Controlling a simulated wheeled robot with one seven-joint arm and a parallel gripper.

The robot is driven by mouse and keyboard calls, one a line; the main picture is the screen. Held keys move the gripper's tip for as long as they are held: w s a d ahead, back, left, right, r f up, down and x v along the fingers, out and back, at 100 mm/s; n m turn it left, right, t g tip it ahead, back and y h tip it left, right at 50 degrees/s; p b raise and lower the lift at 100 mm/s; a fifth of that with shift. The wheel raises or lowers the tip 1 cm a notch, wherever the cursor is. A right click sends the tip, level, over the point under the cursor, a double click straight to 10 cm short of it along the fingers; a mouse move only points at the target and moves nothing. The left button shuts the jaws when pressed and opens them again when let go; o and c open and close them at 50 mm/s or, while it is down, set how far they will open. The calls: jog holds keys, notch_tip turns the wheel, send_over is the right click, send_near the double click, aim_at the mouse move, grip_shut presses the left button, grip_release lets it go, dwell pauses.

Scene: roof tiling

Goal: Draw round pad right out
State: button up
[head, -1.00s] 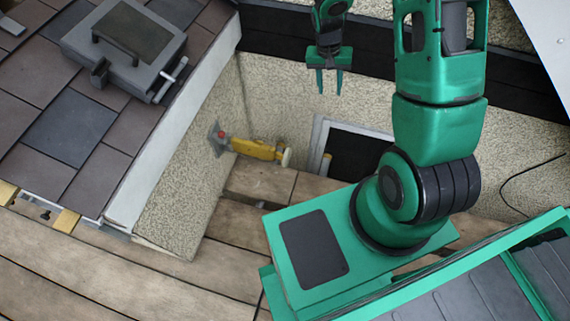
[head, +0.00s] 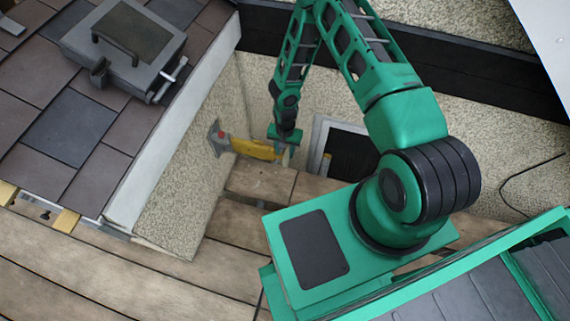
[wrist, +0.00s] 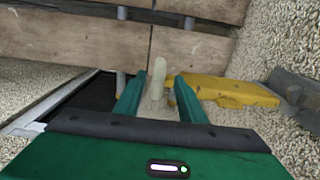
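A pale round pad (wrist: 158,77), seen nearly edge-on, stands at the end of a yellow bar (wrist: 232,91) in the wrist view. In the head view the yellow bar (head: 256,148) sticks out from the rough wall, with a grey and red fitting (head: 217,137) at its wall end. My gripper (wrist: 159,84) is open, one finger on each side of the pad in the picture. I cannot tell whether either finger touches it. In the head view my gripper (head: 283,145) is at the bar's free end and largely hides the pad.
A dark framed opening (head: 345,155) is in the wall just right of my gripper. Wooden planks (head: 262,183) lie below the bar. A tiled roof (head: 75,125) with a grey case (head: 125,47) rises at the left.

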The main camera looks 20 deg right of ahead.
aim_at(285, 163)
notch_tip(285, 163, down, 10)
jog(key=shift+f, duration=0.25)
dwell(0.3)
jog(key=shift+c, duration=0.3)
